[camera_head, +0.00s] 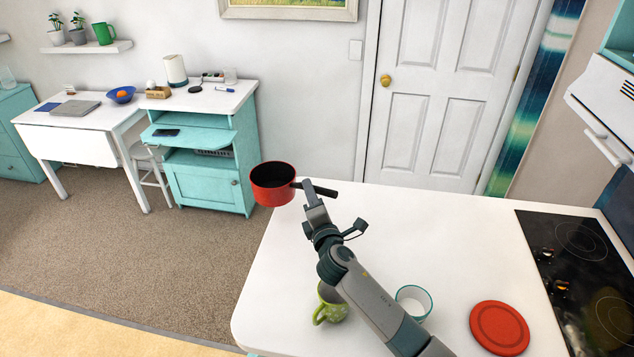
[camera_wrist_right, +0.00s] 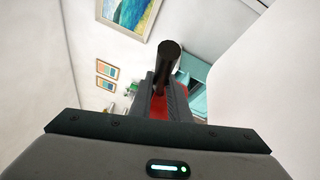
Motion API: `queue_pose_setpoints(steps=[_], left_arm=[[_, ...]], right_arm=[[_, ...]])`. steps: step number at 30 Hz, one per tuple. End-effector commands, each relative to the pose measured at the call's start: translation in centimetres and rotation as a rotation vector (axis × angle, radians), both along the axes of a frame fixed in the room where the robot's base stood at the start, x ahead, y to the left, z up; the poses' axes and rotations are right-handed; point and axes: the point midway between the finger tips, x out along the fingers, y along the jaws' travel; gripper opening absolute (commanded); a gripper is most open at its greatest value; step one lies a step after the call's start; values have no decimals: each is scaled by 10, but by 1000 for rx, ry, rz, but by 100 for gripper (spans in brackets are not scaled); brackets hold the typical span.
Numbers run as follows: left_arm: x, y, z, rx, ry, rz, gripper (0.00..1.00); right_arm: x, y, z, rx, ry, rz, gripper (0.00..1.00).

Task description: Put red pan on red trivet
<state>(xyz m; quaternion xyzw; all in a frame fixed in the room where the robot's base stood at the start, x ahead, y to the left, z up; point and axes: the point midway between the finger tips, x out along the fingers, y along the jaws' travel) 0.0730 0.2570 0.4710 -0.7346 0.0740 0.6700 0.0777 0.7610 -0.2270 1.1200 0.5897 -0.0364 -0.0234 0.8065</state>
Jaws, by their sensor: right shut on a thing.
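The red pan (camera_head: 272,184) has a dark handle and shows at the far left corner of the white counter (camera_head: 420,240) in the head view. My right gripper (camera_head: 308,188) is shut on the pan's handle. In the right wrist view, the dark handle (camera_wrist_right: 168,62) sits between the fingers, with a bit of red behind it. The pan looks upright; whether it touches the counter or is held above it, I cannot tell. The round red trivet (camera_head: 499,327) lies bare on the counter at the lower right. My left gripper is not in view.
A green mug (camera_head: 330,303) and a white cup with a teal rim (camera_head: 414,301) stand near my right arm, between pan and trivet. A black cooktop (camera_head: 585,265) lies right of the trivet. The counter's middle and back are clear.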

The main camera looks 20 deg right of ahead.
Motion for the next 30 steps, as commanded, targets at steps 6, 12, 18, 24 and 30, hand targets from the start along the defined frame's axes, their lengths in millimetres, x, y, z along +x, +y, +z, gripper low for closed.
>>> queue_pose_setpoints(steps=[6, 12, 18, 24, 30], left_arm=[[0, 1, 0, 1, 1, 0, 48], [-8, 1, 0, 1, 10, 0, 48], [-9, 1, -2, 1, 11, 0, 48], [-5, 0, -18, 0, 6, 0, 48], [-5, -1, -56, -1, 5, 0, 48]], right_arm=[[-35, 25, 4, 2, -4, -27, 0], [-72, 41, 11, 2, -6, -69, 0], [-122, 52, 23, 6, -9, -140, 0], [-188, 47, 29, 12, -6, -265, 0], [-232, 33, 7, 11, -5, -365, 0]])
